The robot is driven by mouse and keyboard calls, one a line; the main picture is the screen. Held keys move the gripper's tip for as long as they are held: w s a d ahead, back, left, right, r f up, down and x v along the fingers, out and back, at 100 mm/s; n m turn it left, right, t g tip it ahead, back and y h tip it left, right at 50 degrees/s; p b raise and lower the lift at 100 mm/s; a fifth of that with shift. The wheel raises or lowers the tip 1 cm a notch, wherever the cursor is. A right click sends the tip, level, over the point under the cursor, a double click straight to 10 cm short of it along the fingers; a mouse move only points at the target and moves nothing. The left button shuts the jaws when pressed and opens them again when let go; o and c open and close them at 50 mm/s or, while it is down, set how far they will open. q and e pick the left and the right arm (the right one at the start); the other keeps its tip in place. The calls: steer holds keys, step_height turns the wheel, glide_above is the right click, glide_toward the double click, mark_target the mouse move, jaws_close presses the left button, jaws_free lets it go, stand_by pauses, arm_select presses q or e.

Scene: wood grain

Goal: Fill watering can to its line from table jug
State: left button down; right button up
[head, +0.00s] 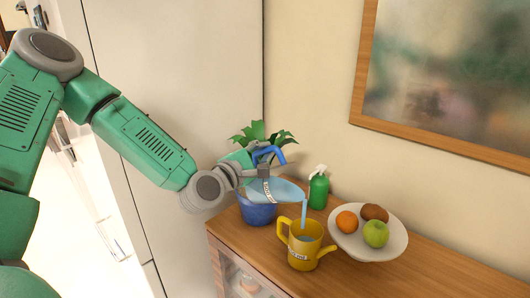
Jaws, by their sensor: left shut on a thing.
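The jug (288,190) is clear with blue water in it, a blue handle and a pale marked strip. My left gripper (265,171) is shut on the jug near its handle and holds it tilted above the table, spout to the right. A thin blue stream (304,213) falls from the spout into the yellow watering can (311,256). The can stands upright on the wooden table (360,277), and bluish water shows inside its open top. A small pale label is on its front; the fill line cannot be made out. My right gripper is not in view.
A blue pot (258,213) with a leafy plant stands behind the jug. A green spray bottle (318,190) stands behind the can. A white bowl (386,248) of fruit is close to the can's right. The table's right front is clear.

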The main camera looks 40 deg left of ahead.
mark_target(256, 152)
arm_select(q)
steer(key=shift+r, duration=0.1)
steer(key=a+n, duration=0.1)
steer(key=a+n+b, duration=0.1)
steer(key=shift+f+n, duration=0.25)
steer(key=shift+n, duration=0.15)
steer(key=shift+a+n, duration=0.55)
steer(key=shift+n, duration=0.05)
